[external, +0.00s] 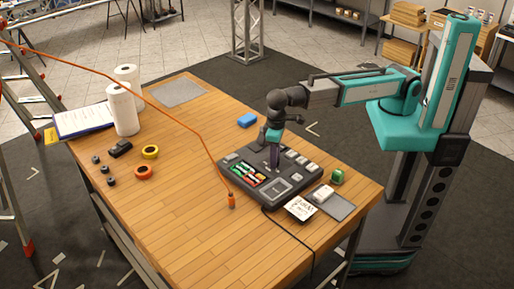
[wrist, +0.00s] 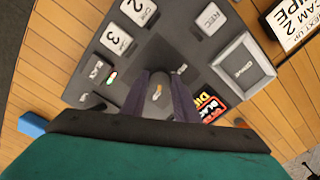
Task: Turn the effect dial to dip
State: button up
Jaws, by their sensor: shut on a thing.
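The dark control panel (external: 262,200) lies on the wooden table, and its keys and labels fill much of the wrist view (wrist: 185,40). My gripper (external: 273,163) reaches straight down onto it. In the wrist view, my gripper's two dark fingers (wrist: 160,95) are shut on a small dark dial (wrist: 157,92) with a pale mark on it. The fingers hide most of the dial, so I cannot tell which setting it points to. A yellow and red label (wrist: 208,105), partly hidden, is right of the fingers; small white lettering is to their left.
Square white keys (wrist: 117,38) and a large grey key (wrist: 243,64) surround the dial. A cue card (external: 300,208) lies by the panel's front right. A blue block (external: 247,120) and an orange cable (external: 190,115) are nearby. The table's front left is clear.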

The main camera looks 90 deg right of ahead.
jog(key=shift+w+m, duration=0.1)
jog(key=shift+m, duration=0.3)
jog(key=o, duration=1.1)
jog(key=shift+c, duration=0.2)
jog(key=shift+r, duration=0.1)
notch_tip(320, 180, up, 14)
jog(key=b, duration=0.3)
jog(key=shift+b, duration=0.35)
